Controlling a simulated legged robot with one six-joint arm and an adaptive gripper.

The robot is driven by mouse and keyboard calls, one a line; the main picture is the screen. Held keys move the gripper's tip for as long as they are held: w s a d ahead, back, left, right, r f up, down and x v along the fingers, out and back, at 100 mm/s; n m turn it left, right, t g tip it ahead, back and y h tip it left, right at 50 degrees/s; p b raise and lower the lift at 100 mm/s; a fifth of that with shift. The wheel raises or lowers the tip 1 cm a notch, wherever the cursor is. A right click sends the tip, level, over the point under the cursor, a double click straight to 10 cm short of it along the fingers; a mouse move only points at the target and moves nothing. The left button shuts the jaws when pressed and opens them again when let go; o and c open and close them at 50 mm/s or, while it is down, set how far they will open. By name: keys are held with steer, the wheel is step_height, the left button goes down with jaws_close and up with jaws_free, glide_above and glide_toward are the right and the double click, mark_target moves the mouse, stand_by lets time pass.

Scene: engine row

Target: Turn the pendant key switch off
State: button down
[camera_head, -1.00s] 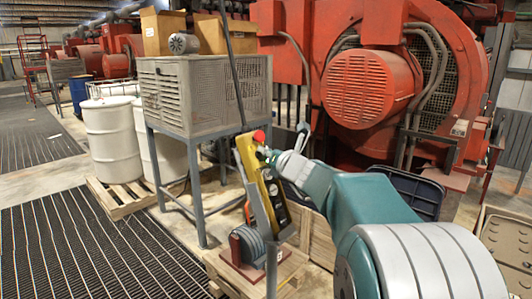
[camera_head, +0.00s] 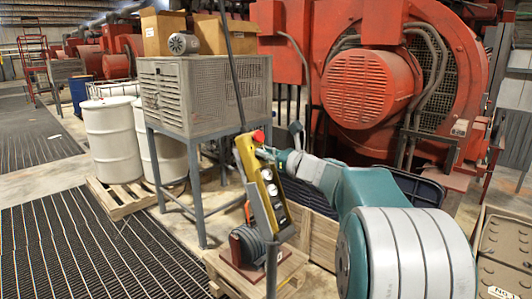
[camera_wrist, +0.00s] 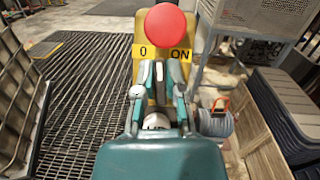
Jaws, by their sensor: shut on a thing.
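The yellow pendant (camera_head: 250,160) stands tilted on a post in the head view. Its red mushroom button (camera_wrist: 170,22) is at its top in the wrist view. Below it are the yellow labels "0" (camera_wrist: 143,53) on the left and "ON" (camera_wrist: 180,54) on the right. The key (camera_wrist: 159,72) shows as a narrow upright piece between and just below the labels. My gripper (camera_wrist: 159,84) is shut on the key, with one finger on each side. The fingers hide much of the key and switch. In the head view my gripper (camera_head: 268,153) meets the pendant's upper face.
White drums (camera_head: 110,130) stand on a pallet at left. Dark grating (camera_head: 90,245) covers open floor.

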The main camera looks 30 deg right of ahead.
steer(key=shift+a+f+n+g+y, duration=0.1)
steer(key=shift+n+g+y, duration=0.3)
steer(key=shift+n, duration=0.65)
steer(key=shift+d+f+n+g+y, duration=0.1)
steer(key=shift+n+g+y, duration=0.3)
steer(key=shift+n, duration=0.6)
steer(key=shift+a+f+n+g+y, duration=0.1)
steer(key=shift+n+g+y, duration=0.3)
steer(key=shift+n, duration=0.65)
steer(key=c, duration=0.7)
jaws_free()
steer(key=shift+a, duration=0.1)
steer(key=shift+w+r, duration=0.1)
steer(key=v, duration=1.2)
steer(key=shift+f, duration=0.25)
